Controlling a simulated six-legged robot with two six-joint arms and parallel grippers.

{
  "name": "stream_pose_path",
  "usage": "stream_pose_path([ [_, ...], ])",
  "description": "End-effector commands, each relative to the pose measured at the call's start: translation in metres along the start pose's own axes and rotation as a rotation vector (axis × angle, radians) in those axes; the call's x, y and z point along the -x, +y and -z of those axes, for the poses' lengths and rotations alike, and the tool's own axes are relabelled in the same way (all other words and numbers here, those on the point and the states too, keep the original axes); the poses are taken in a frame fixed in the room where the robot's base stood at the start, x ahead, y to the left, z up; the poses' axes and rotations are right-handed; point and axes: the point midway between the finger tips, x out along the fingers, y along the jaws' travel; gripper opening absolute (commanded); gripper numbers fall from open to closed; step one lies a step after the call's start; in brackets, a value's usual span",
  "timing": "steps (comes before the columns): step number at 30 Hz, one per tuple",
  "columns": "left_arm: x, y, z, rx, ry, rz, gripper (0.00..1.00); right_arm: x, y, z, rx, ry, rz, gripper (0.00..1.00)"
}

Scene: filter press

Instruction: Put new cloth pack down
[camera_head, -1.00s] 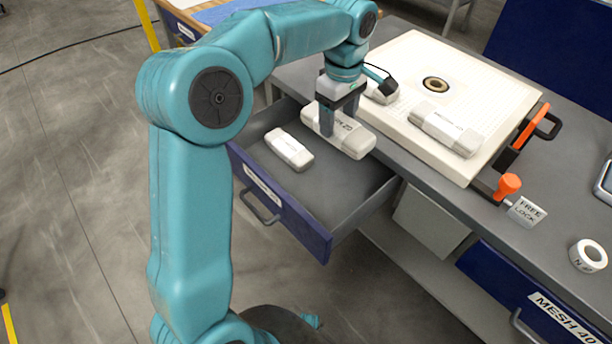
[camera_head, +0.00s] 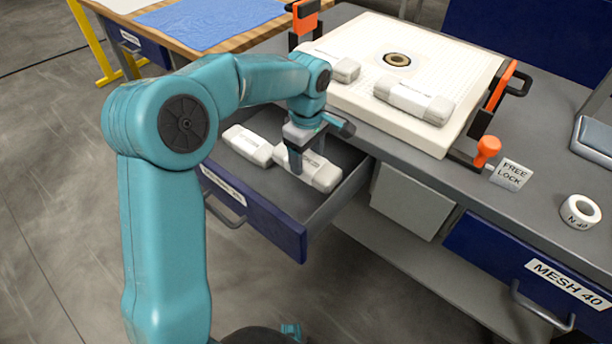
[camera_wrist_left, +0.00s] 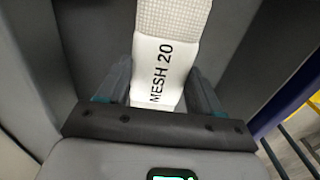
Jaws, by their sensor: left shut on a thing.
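A white cloth pack (camera_head: 322,176) is between the fingers of my left gripper (camera_head: 296,163), inside the open drawer (camera_head: 262,224). In the left wrist view the pack (camera_wrist_left: 165,65) reads "MESH 20" and sits between both fingers (camera_wrist_left: 160,88). I cannot tell whether its underside touches the drawer floor. A second white pack (camera_head: 248,145) lies in the drawer, just left of the held one. Two more packs lie on the cream filter plate (camera_head: 378,120): one at its front right (camera_head: 413,103), one at its left (camera_head: 346,70). My right gripper is not in view.
The grey bench (camera_head: 545,140) carries an orange-knobbed clamp (camera_head: 487,150), a "FREE LOCK" tag (camera_head: 511,174) and a white roll (camera_head: 580,212). A closed blue "MESH 40" drawer (camera_head: 500,255) is at lower right. A blue cloth (camera_head: 212,30) covers a wooden table behind.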

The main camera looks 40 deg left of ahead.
Motion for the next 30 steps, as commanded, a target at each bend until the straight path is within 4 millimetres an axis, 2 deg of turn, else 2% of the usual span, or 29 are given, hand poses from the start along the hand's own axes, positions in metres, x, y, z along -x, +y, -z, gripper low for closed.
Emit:
stream_pose_path([
  [11, -0.057, -0.001, 0.0, 0.0, 0.0, 0.002, 0.15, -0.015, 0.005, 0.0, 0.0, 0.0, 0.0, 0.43],
  [23, -0.063, -0.001, 0.0, 0.0, 0.0, 0.0, 0.15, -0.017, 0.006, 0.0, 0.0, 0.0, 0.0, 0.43],
  [24, -0.063, -0.001, 0.0, 0.0, 0.0, 0.0, 0.72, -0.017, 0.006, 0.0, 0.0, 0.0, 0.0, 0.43],
  [26, -0.062, -0.001, 0.0, 0.0, 0.0, 0.0, 0.91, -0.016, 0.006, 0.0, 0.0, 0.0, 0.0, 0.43],
  [30, -0.062, -0.001, 0.0, 0.0, 0.0, 0.0, 0.91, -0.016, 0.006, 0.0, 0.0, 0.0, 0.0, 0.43],
])
